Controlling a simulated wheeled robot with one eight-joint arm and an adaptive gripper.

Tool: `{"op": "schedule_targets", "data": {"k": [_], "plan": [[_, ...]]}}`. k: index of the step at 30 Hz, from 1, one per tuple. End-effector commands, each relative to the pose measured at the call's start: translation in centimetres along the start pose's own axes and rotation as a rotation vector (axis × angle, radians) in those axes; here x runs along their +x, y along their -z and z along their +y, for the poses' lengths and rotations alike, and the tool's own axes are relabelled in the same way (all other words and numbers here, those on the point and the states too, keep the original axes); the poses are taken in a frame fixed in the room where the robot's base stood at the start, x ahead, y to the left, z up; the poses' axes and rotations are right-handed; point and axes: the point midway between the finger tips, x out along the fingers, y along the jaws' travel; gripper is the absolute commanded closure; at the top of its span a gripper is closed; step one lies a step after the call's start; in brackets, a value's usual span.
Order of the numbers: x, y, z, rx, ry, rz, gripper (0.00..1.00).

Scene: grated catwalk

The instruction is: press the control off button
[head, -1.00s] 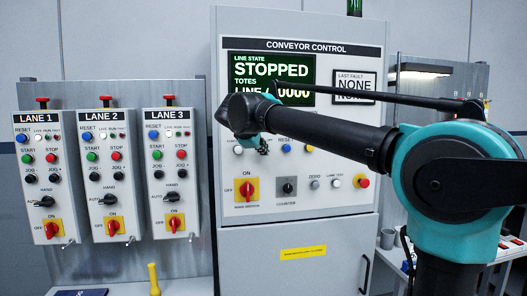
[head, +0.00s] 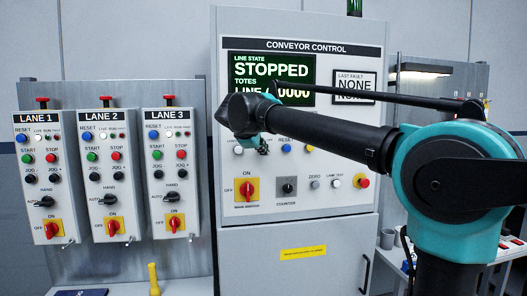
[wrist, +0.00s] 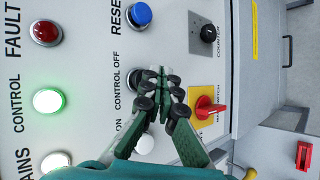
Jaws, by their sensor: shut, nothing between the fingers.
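The control panel (head: 330,205) is the grey cabinet labelled CONVEYOR CONTROL. In the wrist view, the label CONTROL OFF stands beside a dark round button (wrist: 134,79), partly covered by my fingers. My gripper (wrist: 165,82) is shut and empty, with its fingertips over or just in front of the right part of that button. I cannot tell whether they touch it. In the head view, my gripper (head: 263,147) is in front of the panel's button row, and the control off button is hidden behind it.
A blue RESET button (wrist: 139,15) and a white control on button (wrist: 145,143) flank it. The green control lamp (wrist: 48,101) is lit. A red main switch (wrist: 208,110) and black counter knob (wrist: 208,34) lie right in the wrist view. Lane boxes (head: 108,180) stand left.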

Motion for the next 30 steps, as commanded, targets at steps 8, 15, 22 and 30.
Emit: {"op": "schedule_targets", "data": {"k": [8, 15, 22, 30], "plan": [[0.45, 0.32, 0.35, 0.001, 0.0, 0.0, 1.0], [0.59, 0.44, 0.46, 0.0, 0.0, 0.0, 1.0], [0.6, 0.45, 0.47, 0.0, 0.0, 0.0, 1.0], [0.78, 0.58, 0.6, 0.0, 0.0, 0.0, 1.0]]}}
